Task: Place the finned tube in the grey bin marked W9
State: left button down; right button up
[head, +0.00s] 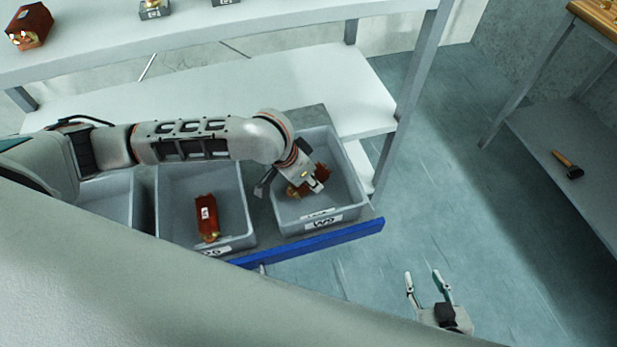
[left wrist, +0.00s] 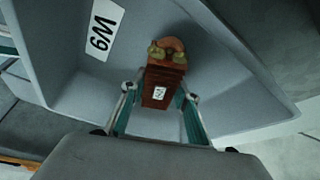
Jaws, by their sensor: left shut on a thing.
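The finned tube (head: 321,172) is a red-brown block with brass ends and a copper bend; it also shows in the left wrist view (left wrist: 163,84). My left gripper (head: 308,183), also in the left wrist view (left wrist: 158,98), is shut on it. The tube is within the walls of the grey bin marked W9 (head: 345,211), whose label also shows in the left wrist view (left wrist: 101,30). I cannot tell whether it touches the floor of the bin. My right gripper (head: 428,284) is open and empty, over the floor to the right of the bins.
A second grey bin (head: 170,183) left of W9 holds a similar red-brown part (head: 207,218). A third grey bin (head: 107,190) is partly hidden by my arm. A blue edge (head: 320,238) runs before the bins. A shelf (head: 270,22) with parts stands above.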

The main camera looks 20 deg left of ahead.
pick_arm(q)
jog(key=c, duration=1.5)
grip_release()
jog(key=shift+f, duration=0.1)
jog(key=shift+r, duration=0.2)
jog(key=p+v, duration=0.3)
jog(key=v, duration=0.8)
jog(key=shift+s+a+r, duration=0.1)
jog(key=shift+s+a+r+p, duration=0.1)
jog(key=shift+s+r+p, duration=0.05)
jog(key=shift+r+p, duration=0.15)
